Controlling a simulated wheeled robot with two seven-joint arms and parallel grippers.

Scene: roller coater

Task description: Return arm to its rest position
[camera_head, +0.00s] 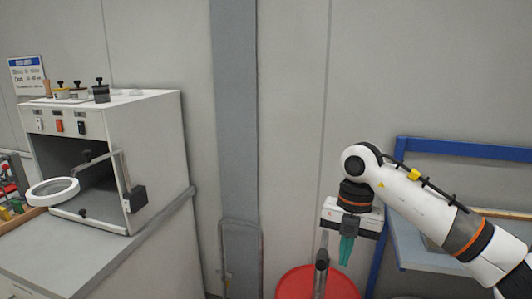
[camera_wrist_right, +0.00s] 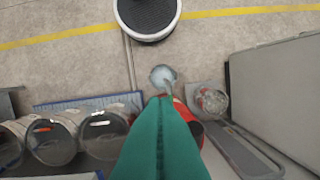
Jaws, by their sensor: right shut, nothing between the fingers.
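My right arm comes in from the right edge of the head view. Its right gripper (camera_head: 346,252) points straight down with its green fingers together and nothing between them. It hangs in front of the wall, apart from the white machine on the left. In the right wrist view the green fingers (camera_wrist_right: 160,140) are pressed together above the floor area. The white roller coater cabinet (camera_head: 150,125) stands on a grey counter at the left, with a round white ring (camera_head: 53,191) at its open front. My left gripper is not in view.
A red round bin (camera_head: 298,284) stands below the right gripper. A blue-framed rack (camera_head: 460,149) stands behind my right arm. The grey counter (camera_head: 95,262) fills the lower left. In the right wrist view, clear cylinders (camera_wrist_right: 107,134) lie left of the fingers, and a black round object (camera_wrist_right: 148,15) is on the floor.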

